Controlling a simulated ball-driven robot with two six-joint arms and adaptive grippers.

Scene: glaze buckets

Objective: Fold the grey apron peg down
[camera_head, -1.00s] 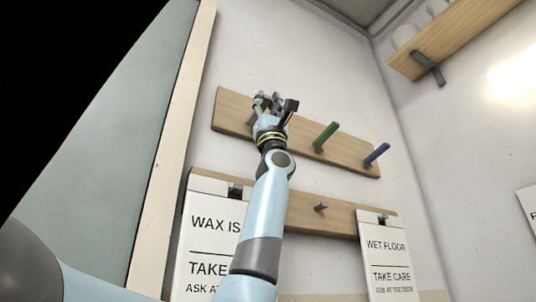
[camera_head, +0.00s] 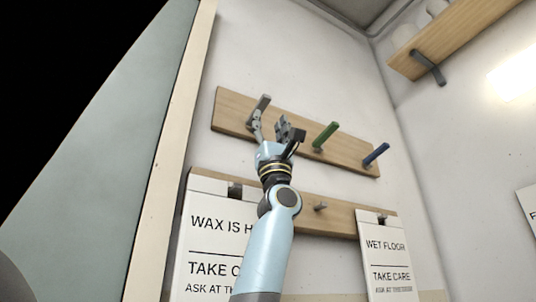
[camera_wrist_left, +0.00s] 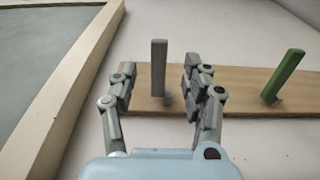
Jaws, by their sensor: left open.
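The grey apron peg (camera_head: 262,103) sticks up at the left end of the upper wooden board (camera_head: 232,104) on the wall. In the left wrist view the grey peg (camera_wrist_left: 159,68) stands upright between my two fingers, with clear space on both sides. My left gripper (camera_head: 272,128) is open and sits just below and in front of the grey peg; it also shows in the left wrist view (camera_wrist_left: 157,85). I see no clear contact with the peg. The peg's foot is partly hidden by a finger in the head view. My right gripper is not in view.
A green peg (camera_head: 326,136) and a blue peg (camera_head: 376,154) stand up farther right on the same board. A lower board (camera_head: 338,218) holds hanging signs (camera_head: 386,256). A pale door frame (camera_head: 172,150) is at the left, a wooden shelf (camera_head: 460,40) at upper right.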

